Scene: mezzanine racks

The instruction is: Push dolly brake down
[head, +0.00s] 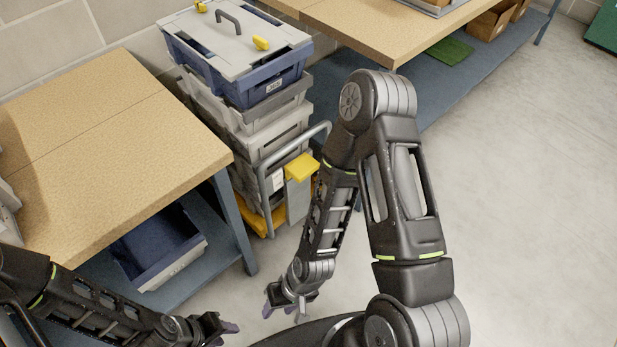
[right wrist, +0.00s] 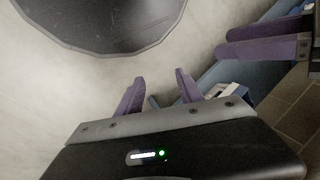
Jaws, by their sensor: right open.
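The dolly stands between the two tables, its yellow base (head: 259,222) low under a stack of grey and blue crates. Its grey tube handle (head: 265,190) rises at the front. A yellow pedal-like plate (head: 302,167), which looks like the brake, sits tilted on a grey upright beside the handle. My right gripper (head: 287,307) is open and empty, low in front of the dolly and apart from it; its purple fingers also show in the right wrist view (right wrist: 160,93). My left gripper (head: 225,335) is at the bottom, empty, with its fingers apart. Neither touches the dolly.
A wooden-topped table (head: 110,150) stands at the left, with a blue bin (head: 160,250) on its lower shelf. Another table (head: 375,35) stands behind at the right. The blue-grey table leg (head: 234,220) is close to the dolly. The concrete floor (head: 530,200) at the right is clear.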

